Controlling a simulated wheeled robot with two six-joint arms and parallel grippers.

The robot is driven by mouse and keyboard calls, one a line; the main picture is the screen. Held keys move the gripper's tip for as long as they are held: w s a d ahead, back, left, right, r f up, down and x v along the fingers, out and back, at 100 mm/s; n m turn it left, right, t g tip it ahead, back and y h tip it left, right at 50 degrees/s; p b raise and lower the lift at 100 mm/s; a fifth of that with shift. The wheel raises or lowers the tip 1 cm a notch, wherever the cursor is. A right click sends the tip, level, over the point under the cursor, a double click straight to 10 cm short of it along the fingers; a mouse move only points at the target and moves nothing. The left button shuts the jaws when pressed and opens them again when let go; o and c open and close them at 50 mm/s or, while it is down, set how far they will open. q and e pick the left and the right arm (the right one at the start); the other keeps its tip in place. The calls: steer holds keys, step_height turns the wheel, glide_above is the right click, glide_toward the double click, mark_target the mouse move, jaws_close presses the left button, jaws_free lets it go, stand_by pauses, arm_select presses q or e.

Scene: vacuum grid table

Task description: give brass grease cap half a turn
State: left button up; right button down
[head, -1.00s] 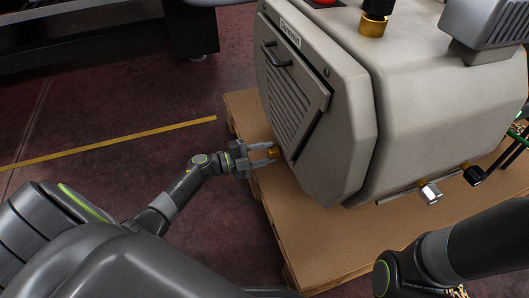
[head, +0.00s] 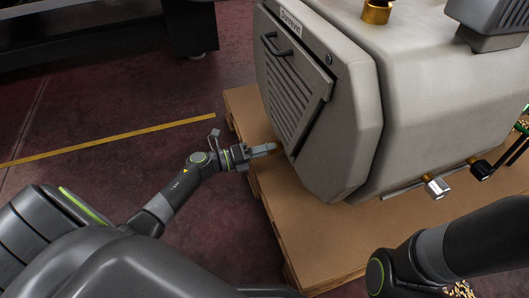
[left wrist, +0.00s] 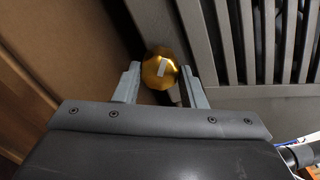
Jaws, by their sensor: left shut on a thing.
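The brass grease cap (left wrist: 159,70) is a faceted gold knob with a pale mark on its face, low on the machine's louvred side. In the left wrist view it sits between the two fingers. My left gripper (head: 264,149) is shut on it, its fingers seen nearly edge-on in the head view, where they hide the cap. It also shows in the left wrist view (left wrist: 160,84). My right arm comes in at the lower right of the head view, but its gripper is not in view.
The beige machine (head: 350,110) stands on a brown pallet (head: 330,235). A handle (head: 277,45) sticks out of its louvred panel above my left gripper. Fittings (head: 437,187) project at its lower right. Open red floor with a yellow line (head: 110,145) lies left.

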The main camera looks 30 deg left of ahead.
arm_select(q)
steer(key=m, duration=0.1)
steer(key=m+b, duration=0.1)
steer(key=m, duration=0.1)
steer(key=shift+s+f, duration=0.1)
steer(key=shift+f, duration=0.2)
steer(key=m+b, duration=0.2)
steer(key=shift+m, duration=0.3)
steer(key=shift+m+b, duration=1.05)
steer(key=shift+m, duration=0.15)
steer(key=shift+r+m+b, duration=0.1)
steer(key=shift+m+b, duration=0.75)
steer(key=shift+m, duration=0.35)
steer(key=o, duration=1)
steer(key=shift+r, duration=0.1)
steer(key=shift+a, duration=0.15)
